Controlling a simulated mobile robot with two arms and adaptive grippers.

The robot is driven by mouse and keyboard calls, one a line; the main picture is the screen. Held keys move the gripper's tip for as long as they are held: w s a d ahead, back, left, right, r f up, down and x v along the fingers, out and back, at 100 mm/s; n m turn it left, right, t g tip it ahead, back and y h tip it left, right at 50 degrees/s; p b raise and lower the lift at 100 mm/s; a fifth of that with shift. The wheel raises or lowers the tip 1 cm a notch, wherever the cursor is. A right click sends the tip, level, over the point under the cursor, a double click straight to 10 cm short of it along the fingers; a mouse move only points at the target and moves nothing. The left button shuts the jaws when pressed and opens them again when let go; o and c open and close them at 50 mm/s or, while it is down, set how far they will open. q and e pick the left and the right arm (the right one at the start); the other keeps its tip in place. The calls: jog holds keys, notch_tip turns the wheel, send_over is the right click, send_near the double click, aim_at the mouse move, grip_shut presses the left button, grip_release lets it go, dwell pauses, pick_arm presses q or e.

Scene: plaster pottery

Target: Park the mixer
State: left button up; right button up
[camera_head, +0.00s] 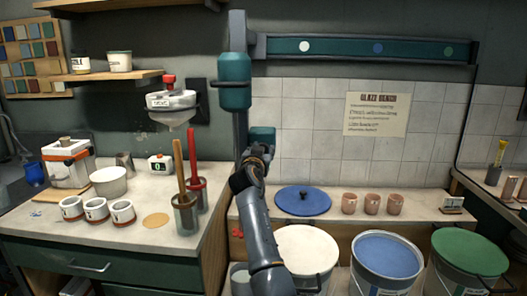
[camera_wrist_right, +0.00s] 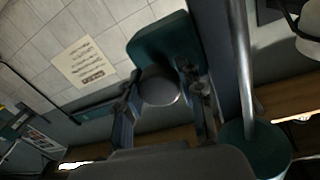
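The mixer is a teal, column-like unit (camera_head: 235,82) with a dark bar across it, at the left end of a wall rail (camera_head: 370,48) marked with white, blue and green dots. A teal block (camera_head: 263,134) sits lower on its right side; in the wrist view the block (camera_wrist_right: 160,42) carries a round grey knob (camera_wrist_right: 160,87). My right gripper (camera_head: 254,158) is at this block. Its fingers (camera_wrist_right: 162,88) stand apart on either side of the knob, with a small gap visible at the right. Firm contact cannot be made out. My left gripper is not in view.
White (camera_head: 305,248), blue (camera_head: 388,255) and green (camera_head: 468,250) buckets stand in front of the low bench. A blue lid (camera_head: 303,200) and clay cups (camera_head: 371,204) are on it. The left counter holds stirring sticks in a container (camera_head: 186,215). My right arm crosses beside the white bucket.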

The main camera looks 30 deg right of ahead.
jog(key=o, duration=0.3)
jog(key=shift+w+a, duration=0.2)
jog(key=shift+o, duration=0.5)
jog(key=shift+w+f, duration=0.1)
jog(key=shift+w, duration=0.05)
jog(key=v, duration=0.7)
jog(key=shift+s+a, duration=0.25)
